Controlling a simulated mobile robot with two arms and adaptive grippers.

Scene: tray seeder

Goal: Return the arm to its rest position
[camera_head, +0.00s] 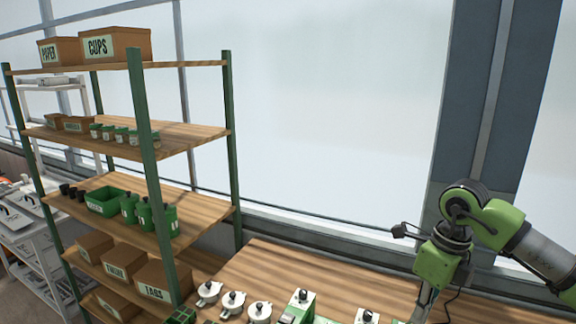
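My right arm (537,262), green, grey and black, comes in from the right. It bends at a round black and green joint (470,207) in front of the window post, and its green wrist part (441,262) hangs down over the wooden bench (310,270). A grey part runs on below the wrist and out of the bottom edge, so the fingertips of my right gripper are out of the picture. My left arm and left gripper do not show.
A green-posted shelf (150,150) stands at the left, with boxes, small pots and a green bin (105,201). Several white lidded vessels (233,302) and a green and white device (300,306) stand along the bench's front. The bench's back strip looks clear.

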